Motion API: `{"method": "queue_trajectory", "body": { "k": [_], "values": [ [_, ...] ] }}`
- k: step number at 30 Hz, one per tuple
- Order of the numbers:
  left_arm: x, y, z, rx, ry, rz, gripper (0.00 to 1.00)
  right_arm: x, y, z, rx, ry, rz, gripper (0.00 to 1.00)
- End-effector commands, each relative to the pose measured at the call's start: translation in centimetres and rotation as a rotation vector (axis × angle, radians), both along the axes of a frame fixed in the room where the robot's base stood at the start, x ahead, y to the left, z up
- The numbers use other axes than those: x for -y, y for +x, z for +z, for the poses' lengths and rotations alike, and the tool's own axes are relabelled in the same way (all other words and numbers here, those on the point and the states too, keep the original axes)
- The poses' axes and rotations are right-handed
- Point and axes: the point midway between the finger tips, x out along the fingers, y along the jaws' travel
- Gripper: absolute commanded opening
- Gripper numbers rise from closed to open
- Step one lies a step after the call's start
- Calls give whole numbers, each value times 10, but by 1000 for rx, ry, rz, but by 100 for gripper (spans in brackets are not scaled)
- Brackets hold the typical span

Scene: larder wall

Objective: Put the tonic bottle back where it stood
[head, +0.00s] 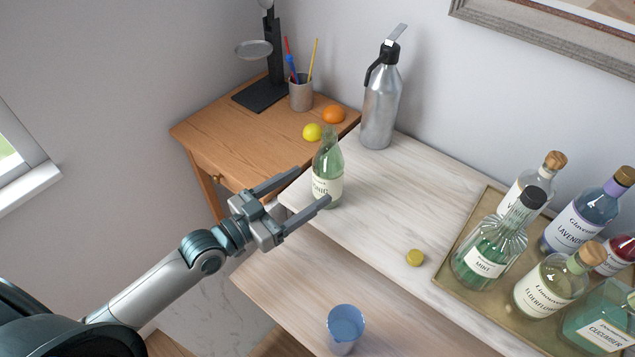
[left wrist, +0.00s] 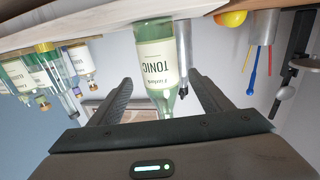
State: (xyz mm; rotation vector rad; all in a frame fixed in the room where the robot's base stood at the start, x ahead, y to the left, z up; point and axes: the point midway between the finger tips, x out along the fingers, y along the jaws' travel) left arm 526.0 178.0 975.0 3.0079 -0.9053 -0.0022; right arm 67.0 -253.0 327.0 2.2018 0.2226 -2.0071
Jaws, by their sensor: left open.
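The tonic bottle (head: 327,165), pale green glass with a cream label, stands upright near the left end of the pale wooden shelf top (head: 420,188). Its label reads TONIC in the left wrist view (left wrist: 158,62), where the scene appears upside down. My left gripper (head: 312,186) is open, with one finger on each side of the bottle. In the left wrist view the bottle is between the two fingers, with a gap visible on either side. The bottle's neck is hidden there behind the gripper body. My right gripper is not in view.
A gold cap (head: 415,258) lies near the shelf's front edge. A tray (head: 454,248) of several bottles stands right. A steel siphon (head: 381,105) stands behind the tonic bottle. A lemon (head: 312,132) and orange (head: 334,114) lie on the side table. A blue cup (head: 346,325) stands lower.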

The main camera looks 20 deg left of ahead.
Motion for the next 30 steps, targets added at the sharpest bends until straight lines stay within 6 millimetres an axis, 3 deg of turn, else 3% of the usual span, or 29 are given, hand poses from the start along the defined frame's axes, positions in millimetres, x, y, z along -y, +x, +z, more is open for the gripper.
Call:
{"method": "queue_trajectory", "body": {
  "k": [6, 30],
  "values": [
    [-5, -9, 1, 1, -1, -1, 72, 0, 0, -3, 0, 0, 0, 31],
    [-5, -9, 1, 1, -1, -1, 72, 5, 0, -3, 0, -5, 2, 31]
  ]
}}
